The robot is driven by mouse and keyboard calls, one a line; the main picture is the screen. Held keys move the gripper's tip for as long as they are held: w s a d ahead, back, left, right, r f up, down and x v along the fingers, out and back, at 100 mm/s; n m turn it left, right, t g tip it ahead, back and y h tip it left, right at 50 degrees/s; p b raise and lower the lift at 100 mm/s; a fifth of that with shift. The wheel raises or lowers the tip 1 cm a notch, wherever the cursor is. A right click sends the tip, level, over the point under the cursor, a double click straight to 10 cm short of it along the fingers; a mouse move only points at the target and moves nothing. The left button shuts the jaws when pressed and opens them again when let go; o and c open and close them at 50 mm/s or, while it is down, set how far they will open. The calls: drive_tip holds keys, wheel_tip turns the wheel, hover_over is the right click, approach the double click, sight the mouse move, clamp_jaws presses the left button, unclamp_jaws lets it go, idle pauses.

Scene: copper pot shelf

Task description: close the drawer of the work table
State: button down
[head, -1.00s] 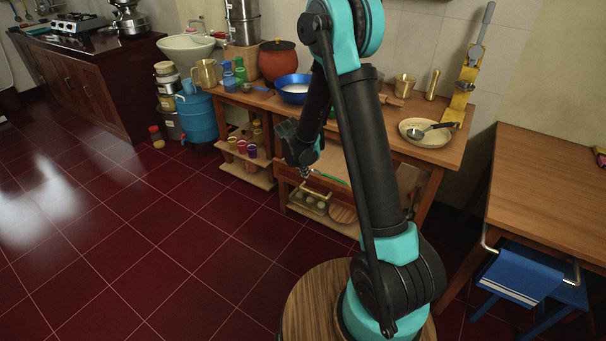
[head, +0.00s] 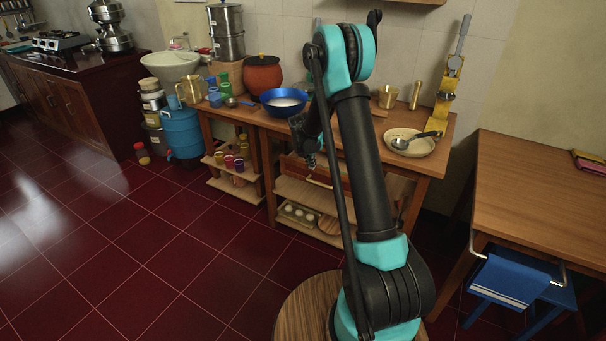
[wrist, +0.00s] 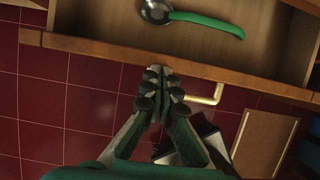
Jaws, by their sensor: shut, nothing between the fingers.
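The work table (head: 440,150) stands behind my arm in the head view. A brass handle (wrist: 206,98) sticks out from the front, right of my fingertips. My gripper (wrist: 160,72) is shut and empty, its tips at the drawer front; I cannot tell if they touch. In the head view my gripper (head: 312,160) is low before the table.
On the table top stand a blue bowl (head: 284,102), a red-brown pot (head: 262,75) and a plate (head: 408,143) with a ladle. A small shelf with cups (head: 235,165) is at the left. Another table (head: 540,190) with a blue stool stands right.

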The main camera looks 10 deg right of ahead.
drive_tip(key=w+d, duration=0.3)
drive_tip(key=w, duration=0.2)
drive_tip(key=shift+w+d, duration=0.15)
drive_tip(key=shift+d, duration=0.2)
